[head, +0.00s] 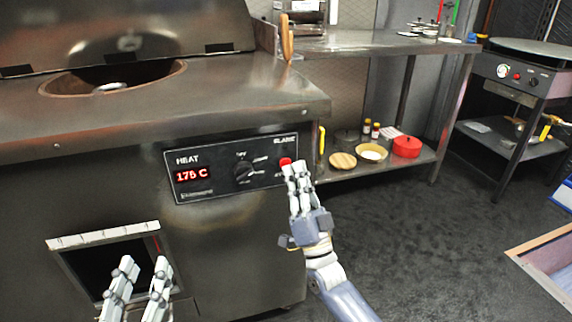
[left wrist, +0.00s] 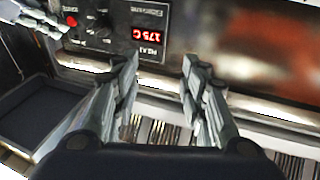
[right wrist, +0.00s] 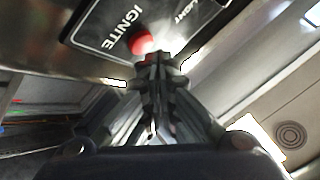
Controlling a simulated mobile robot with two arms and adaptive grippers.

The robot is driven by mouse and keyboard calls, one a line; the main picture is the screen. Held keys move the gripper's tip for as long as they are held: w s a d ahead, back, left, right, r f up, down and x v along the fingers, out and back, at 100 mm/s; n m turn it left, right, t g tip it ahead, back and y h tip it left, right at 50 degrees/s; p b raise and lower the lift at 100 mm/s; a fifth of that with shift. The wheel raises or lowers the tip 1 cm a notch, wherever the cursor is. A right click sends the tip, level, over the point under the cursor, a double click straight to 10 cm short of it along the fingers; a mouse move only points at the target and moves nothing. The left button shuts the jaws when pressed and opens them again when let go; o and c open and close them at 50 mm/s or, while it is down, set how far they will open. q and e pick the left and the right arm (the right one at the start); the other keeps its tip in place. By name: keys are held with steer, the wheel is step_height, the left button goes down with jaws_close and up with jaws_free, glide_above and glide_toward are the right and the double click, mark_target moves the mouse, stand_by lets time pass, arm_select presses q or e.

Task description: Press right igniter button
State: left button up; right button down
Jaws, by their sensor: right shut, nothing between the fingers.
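The tandoor's black control panel (head: 215,183) carries a red "175 C" heat display (head: 192,174), a black knob (head: 243,171) and a red button (head: 285,161) at its right end. In the right wrist view the red button (right wrist: 142,43) sits beside the word IGNITE. My right gripper (head: 293,168) is shut and empty, its fingertips right at the button, partly covering that end of the panel. I cannot tell whether they touch it. My left gripper (head: 143,268) is open and empty in front of the lower square opening. The left wrist view shows the button (left wrist: 71,21) upside down.
The tandoor top (head: 225,95) has a round opening and a raised lid. To the right, a steel table (head: 370,43) has a lower shelf with a red pot (head: 406,146) and bowls. A griddle stand (head: 515,70) is at far right. The dark floor between is clear.

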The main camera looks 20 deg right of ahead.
arm_select(q)
steer(key=shift+r, duration=0.1)
arm_select(e)
steer(key=shift+w, duration=0.1)
arm_select(q)
steer(key=shift+s+d+r+t, duration=0.1)
steer(key=shift+s+r+t, duration=0.1)
steer(key=shift+r+t, duration=0.55)
arm_select(e)
steer(key=shift+w, duration=0.3)
arm_select(q)
steer(key=shift+r+b, duration=0.3)
steer(key=shift+r, duration=0.3)
arm_select(e)
steer(key=shift+w, duration=0.15)
